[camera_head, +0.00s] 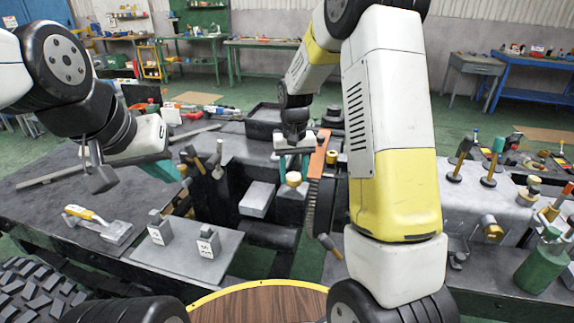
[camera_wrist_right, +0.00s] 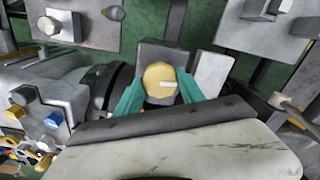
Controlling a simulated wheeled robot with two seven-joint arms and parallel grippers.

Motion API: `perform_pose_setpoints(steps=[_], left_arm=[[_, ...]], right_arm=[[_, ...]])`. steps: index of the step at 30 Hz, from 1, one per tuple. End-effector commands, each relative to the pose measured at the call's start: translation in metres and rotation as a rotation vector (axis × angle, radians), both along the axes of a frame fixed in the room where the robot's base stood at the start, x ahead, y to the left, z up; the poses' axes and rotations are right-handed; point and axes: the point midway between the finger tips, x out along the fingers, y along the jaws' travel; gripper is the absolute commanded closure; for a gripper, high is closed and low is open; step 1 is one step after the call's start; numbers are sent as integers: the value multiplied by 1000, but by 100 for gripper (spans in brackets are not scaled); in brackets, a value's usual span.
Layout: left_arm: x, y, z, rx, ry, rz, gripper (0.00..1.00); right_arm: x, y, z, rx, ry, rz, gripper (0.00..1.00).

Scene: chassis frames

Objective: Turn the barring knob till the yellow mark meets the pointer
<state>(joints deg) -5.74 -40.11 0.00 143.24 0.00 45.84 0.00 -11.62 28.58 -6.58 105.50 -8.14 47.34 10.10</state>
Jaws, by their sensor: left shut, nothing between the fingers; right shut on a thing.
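The barring knob (camera_wrist_right: 158,74) is a round, brass-yellow cap with a pale bar-shaped mark across its face, which lies nearly level in the right wrist view. In the head view the knob (camera_head: 293,179) sits on a grey block in the middle of the bench. My right gripper (camera_wrist_right: 160,90) is shut on the knob, with a teal finger on each side. It comes down from above in the head view (camera_head: 293,160). My left gripper (camera_head: 168,172) is shut and empty above the left of the bench. I cannot pick out the pointer.
A light grey block (camera_head: 257,199) stands just left of the knob. A toothed dark wheel (camera_head: 318,207) and an orange plate (camera_head: 319,152) are close on its right. A grey plate (camera_head: 183,255) with two small blocks lies in front.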

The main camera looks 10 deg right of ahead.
Motion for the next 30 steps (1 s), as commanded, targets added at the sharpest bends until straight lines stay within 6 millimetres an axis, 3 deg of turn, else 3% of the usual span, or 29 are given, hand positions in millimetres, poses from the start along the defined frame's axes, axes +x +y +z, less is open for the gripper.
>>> perform_pose_setpoints(steps=[9, 26, 27, 30], left_arm=[[0, 0, 0, 0, 0, 0, 100], [0, 0, 0, 0, 0, 0, 100], [0, 0, 0, 0, 0, 0, 100], [0, 0, 0, 0, 0, 0, 100]], right_arm=[[1, 0, 1, 0, -4, -130, 95], [1, 0, 1, 1, -5, -159, 95], [2, 0, 1, 1, -5, -159, 50], [1, 0, 1, 1, -4, -158, 33]])
